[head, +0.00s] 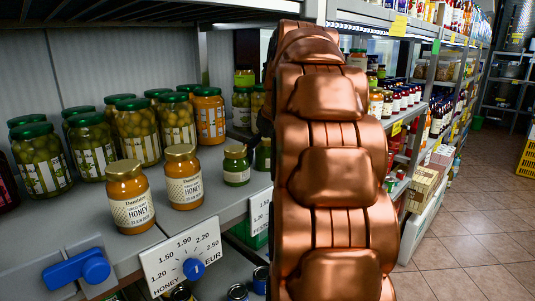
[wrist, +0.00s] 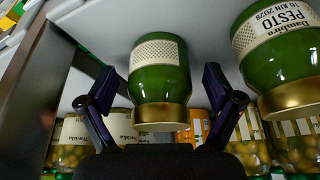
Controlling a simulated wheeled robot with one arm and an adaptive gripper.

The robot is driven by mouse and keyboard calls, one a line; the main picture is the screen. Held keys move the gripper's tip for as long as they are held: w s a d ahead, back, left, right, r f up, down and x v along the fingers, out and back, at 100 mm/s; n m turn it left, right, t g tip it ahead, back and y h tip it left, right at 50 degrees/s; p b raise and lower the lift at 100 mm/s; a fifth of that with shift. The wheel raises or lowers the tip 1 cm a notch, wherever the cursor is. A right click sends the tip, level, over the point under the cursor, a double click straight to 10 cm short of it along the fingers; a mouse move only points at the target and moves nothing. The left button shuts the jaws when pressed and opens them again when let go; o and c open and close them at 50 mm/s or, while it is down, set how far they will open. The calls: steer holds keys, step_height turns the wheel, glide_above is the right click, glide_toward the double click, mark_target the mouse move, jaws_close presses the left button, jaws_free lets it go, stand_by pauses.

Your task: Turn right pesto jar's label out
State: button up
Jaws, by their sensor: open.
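Two green pesto jars with gold lids stand on the shelf. The right pesto jar (head: 263,154) is partly hidden behind my arm in the head view. In the wrist view, which is upside down, the right pesto jar (wrist: 160,80) stands between the fingers of my open gripper (wrist: 159,84), with gaps on both sides. It shows a pale dotted label panel without text. The left pesto jar (head: 237,165) is also at the right of the wrist view (wrist: 285,60), its "PESTO" text showing. My gripper is hidden in the head view.
Two honey jars (head: 184,178) stand left of the pesto jars, with olive jars (head: 90,145) and an orange-filled jar (head: 209,116) behind. A price dial board (head: 183,257) hangs on the shelf front. A dark metal post (wrist: 35,85) stands close beside my gripper.

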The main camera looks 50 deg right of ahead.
mark_target(271, 140)
steer(key=shift+v, duration=3.8)
